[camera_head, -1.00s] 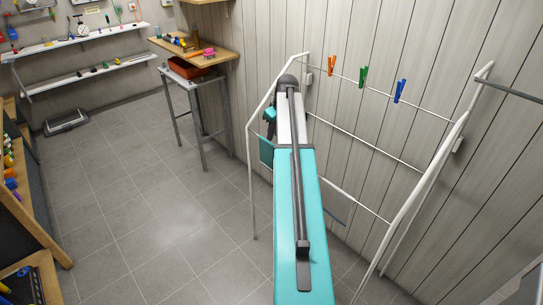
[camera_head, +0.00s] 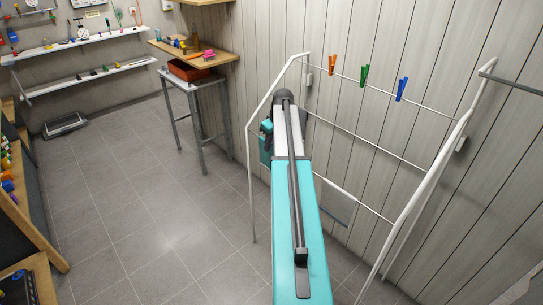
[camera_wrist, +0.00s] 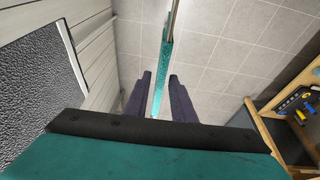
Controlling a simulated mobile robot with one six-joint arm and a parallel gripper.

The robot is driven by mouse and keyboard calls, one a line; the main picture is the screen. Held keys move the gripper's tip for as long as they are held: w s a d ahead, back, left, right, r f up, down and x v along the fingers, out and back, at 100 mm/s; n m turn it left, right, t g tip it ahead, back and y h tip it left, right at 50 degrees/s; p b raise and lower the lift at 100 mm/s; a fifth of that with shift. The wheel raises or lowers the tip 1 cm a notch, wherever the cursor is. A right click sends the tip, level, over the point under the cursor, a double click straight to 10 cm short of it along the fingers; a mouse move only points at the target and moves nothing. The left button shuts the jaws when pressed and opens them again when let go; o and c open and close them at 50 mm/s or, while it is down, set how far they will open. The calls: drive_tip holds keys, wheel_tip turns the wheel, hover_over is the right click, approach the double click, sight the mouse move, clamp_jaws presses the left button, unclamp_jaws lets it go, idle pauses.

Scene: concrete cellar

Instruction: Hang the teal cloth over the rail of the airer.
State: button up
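The white airer (camera_head: 337,187) stands by the panelled wall, with thin rails between its side frames. The teal cloth (camera_head: 264,152) shows as a small hanging patch left of my arm, by the airer's left side; my arm hides the rest. In the wrist view the cloth (camera_wrist: 165,62) is a narrow teal strip, in line with a thin metal rail (camera_wrist: 174,16) and seeming to lie over it. My gripper (camera_wrist: 160,76) has two dark fingers, apart, one on each side of the strip, with a gap between them. In the head view, my arm mostly hides the gripper.
Orange (camera_head: 332,65), green (camera_head: 364,75) and blue (camera_head: 401,89) pegs sit on the airer's top line. A small table (camera_head: 190,87) with an orange bin (camera_head: 188,70) stands beyond. Wooden shelving (camera_head: 22,220) is at the left. The tiled floor between is clear.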

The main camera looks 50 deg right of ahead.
drive_tip(key=shift+c, duration=0.2)
clamp_jaws()
drive_tip(key=shift+r, duration=0.15)
drive_tip(key=shift+r+p, duration=1)
drive_tip(key=shift+r, duration=0.75)
drive_tip(key=shift+r, duration=0.2)
drive_tip(key=shift+r+p, duration=0.95)
drive_tip(key=shift+r, duration=0.7)
drive_tip(key=shift+w+a, duration=0.1)
drive_tip(key=shift+a, duration=1.45)
